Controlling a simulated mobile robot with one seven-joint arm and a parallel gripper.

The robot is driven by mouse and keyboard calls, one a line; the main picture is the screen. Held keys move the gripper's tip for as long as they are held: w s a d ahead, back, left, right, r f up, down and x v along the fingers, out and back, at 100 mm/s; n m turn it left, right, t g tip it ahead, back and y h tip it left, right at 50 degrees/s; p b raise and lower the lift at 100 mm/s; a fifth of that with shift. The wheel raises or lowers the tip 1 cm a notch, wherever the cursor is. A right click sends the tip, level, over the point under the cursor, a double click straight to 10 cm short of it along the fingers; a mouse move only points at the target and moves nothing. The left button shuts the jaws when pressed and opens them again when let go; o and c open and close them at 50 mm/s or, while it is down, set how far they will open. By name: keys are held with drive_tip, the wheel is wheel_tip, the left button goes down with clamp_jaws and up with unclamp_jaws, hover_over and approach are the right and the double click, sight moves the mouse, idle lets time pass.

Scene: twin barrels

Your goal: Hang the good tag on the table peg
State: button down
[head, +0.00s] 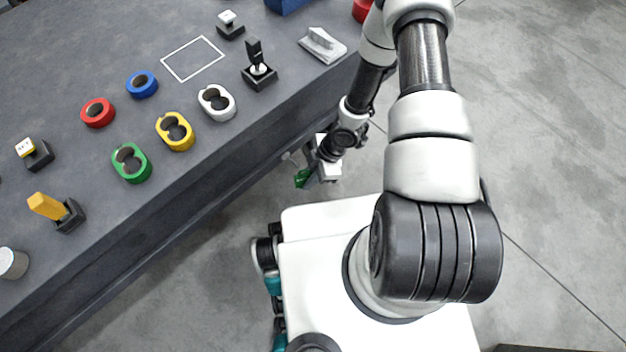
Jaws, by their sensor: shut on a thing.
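My gripper (311,172) is low beside the table's front side, over the gap between the table and my base. It is shut on a small green piece (302,179), which looks like the tag; any mark on it is too small to read. A small pale stub (289,157) shows just left of the gripper, near the table's side. It may be the table peg, but I cannot tell for sure. The green piece is at or near this stub; whether they touch is not clear.
The dark table (200,190) carries red (97,112) and blue (142,84) rings, green (131,163), yellow (175,131) and white (217,102) two-hole pieces, a black lever (258,71), a yellow-handled lever (56,209) and a white cup (12,263).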

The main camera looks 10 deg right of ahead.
drive_tip(key=shift+w+a+f+p, duration=0.1)
drive_tip(key=shift+w+a+p, duration=0.45)
drive_tip(key=shift+w+p, duration=0.5)
drive_tip(key=shift+w+a+f+p, duration=0.1)
drive_tip(key=shift+w+a+p, duration=0.5)
drive_tip(key=shift+p, duration=0.75)
drive_tip(key=shift+w+f, duration=0.15)
drive_tip(key=shift+f, duration=0.1)
drive_tip(key=c, duration=1.7)
unclamp_jaws()
drive_tip(key=shift+o, duration=0.2)
drive_tip(key=p+v, duration=0.4)
drive_tip(key=v, duration=1.3)
drive_tip(key=shift+r+p, duration=0.25)
drive_tip(key=shift+p, duration=0.05)
